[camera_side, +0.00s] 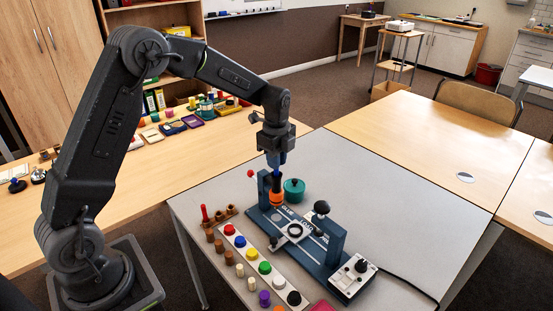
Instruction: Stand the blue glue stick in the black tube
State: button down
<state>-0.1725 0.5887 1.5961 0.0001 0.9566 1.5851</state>
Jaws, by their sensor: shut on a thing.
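My gripper (273,158) points straight down over the left end of the blue stand. It is shut on a slim blue piece, which I take to be the blue glue stick (283,158); only a little of it shows between and beside the fingers. Just below is a dark upright piece, which looks like the black tube (277,185), with an orange part (277,199) at its foot. Whether the stick's lower end is above the tube or inside its mouth is too small to tell.
The blue stand (310,250) has two upright posts and a black knob (321,208). A white strip with coloured buttons (252,253) and several wooden pegs lie in front. The grey table's right side (400,190) is clear.

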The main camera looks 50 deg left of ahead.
jog(key=shift+f, duration=0.15)
dwell(0.6)
jog(key=c, duration=0.6)
grip_release()
jog(key=shift+c, duration=0.2)
jog(key=shift+r, duration=3.5)
jog(key=s+d+r+n+t, duration=0.25)
jog(key=s+r+n, duration=0.25)
jog(key=s, duration=0.4)
jog(key=s+d+r+n+t, duration=0.1)
jog(key=s+d+r+n, duration=0.4)
jog(key=s, duration=0.5)
jog(key=s+f+n+t, duration=0.1)
jog(key=s+n+t, duration=0.1)
jog(key=s+n, duration=0.4)
jog(key=s, duration=0.2)
jog(key=shift+s+d, duration=0.35)
jog(key=shift+d, duration=0.05)
